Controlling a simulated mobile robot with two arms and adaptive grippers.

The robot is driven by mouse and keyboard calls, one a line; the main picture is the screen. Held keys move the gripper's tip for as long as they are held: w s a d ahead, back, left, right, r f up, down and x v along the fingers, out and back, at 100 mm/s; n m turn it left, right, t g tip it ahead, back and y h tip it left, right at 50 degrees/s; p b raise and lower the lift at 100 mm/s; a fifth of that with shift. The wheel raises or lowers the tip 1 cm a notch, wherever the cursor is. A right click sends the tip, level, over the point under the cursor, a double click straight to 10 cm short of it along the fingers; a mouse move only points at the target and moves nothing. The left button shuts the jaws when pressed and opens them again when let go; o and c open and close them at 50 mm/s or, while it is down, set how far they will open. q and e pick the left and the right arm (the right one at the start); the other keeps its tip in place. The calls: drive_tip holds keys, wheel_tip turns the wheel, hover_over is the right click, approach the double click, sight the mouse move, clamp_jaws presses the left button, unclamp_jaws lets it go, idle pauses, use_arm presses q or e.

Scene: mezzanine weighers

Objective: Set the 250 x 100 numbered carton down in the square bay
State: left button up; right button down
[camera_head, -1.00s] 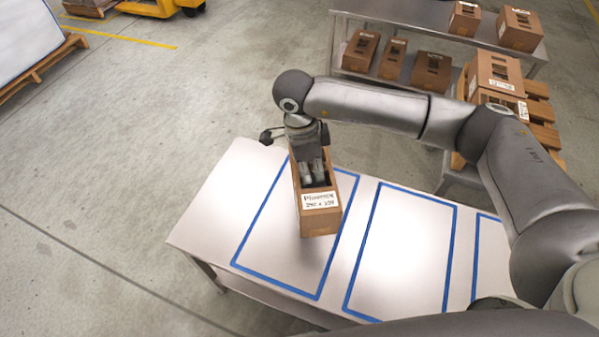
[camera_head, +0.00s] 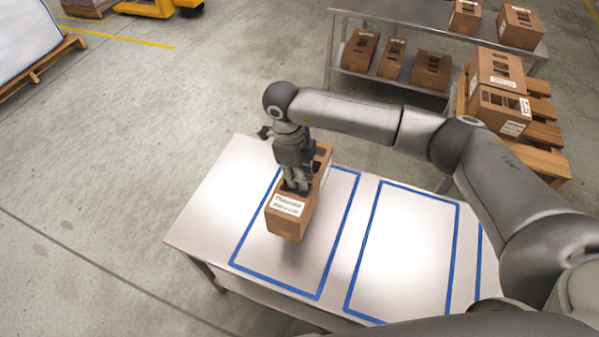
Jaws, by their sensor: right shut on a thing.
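My right gripper (camera_head: 296,188) is shut on a long brown carton (camera_head: 287,224). The carton has a white label on its near end; the label's print is too blurred to read surely. The carton hangs over the left blue-outlined bay (camera_head: 322,270) on the pale table, with a shadow below it, and looks a little above the top. Its long side runs roughly along the bay's long sides. A middle blue-outlined bay (camera_head: 405,262) is empty. A third outline at the right is mostly hidden by my arm. My left gripper is not in view.
A grey two-level bench (camera_head: 398,17) with several cartons stands behind. More cartons (camera_head: 499,105) are stacked on a wooden pallet (camera_head: 545,130) at the right. Open concrete floor lies left of the table (camera_head: 215,215).

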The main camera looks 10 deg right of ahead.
drive_tip(key=shift+f+b, duration=2.6)
drive_tip(key=shift+f, duration=1.8)
drive_tip(key=shift+f, duration=0.25)
drive_tip(key=c, duration=1.2)
unclamp_jaws()
drive_tip(key=shift+c, duration=0.2)
drive_tip(key=shift+r, duration=0.1)
